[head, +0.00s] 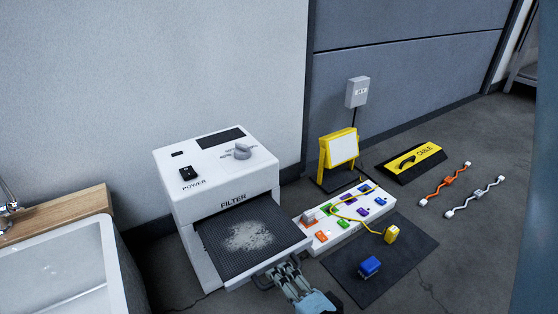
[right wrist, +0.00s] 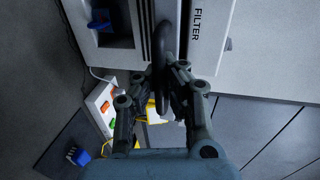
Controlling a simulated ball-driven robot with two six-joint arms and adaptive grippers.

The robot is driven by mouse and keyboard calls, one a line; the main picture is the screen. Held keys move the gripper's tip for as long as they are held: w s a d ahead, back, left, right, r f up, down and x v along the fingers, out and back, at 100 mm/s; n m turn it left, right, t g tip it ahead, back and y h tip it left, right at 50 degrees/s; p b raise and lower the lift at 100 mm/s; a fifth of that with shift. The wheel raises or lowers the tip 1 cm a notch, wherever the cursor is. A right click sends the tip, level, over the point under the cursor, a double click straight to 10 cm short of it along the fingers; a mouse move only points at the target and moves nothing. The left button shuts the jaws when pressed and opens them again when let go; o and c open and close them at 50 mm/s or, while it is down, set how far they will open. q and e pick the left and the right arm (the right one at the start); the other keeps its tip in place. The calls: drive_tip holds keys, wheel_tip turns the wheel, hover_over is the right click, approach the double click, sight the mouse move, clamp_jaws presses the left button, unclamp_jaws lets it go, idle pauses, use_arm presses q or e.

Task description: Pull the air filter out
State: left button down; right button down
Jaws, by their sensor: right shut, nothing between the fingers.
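The air filter (head: 218,232) is a dark mesh tray with pale dust in its middle. It sticks far out of the front of the white machine (head: 214,168), below the word FILTER; its rear edge is not seen clear of the slot. In the right wrist view the gripper (right wrist: 166,78) is beside a dark upright bar in front of the machine (right wrist: 207,42). I cannot tell whether it touches the bar. My left gripper is not in view.
A white strip (head: 322,243) with coloured sockets and a yellow plug (head: 391,234) lies right of the machine. A blue plug (head: 369,267) lies on a dark mat (head: 410,247). A yellow-framed stand (head: 339,150) is behind. A sink (head: 62,270) is at left.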

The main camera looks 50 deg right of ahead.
drive_tip(key=c, duration=1.4)
unclamp_jaws()
drive_tip(key=v, duration=1.2)
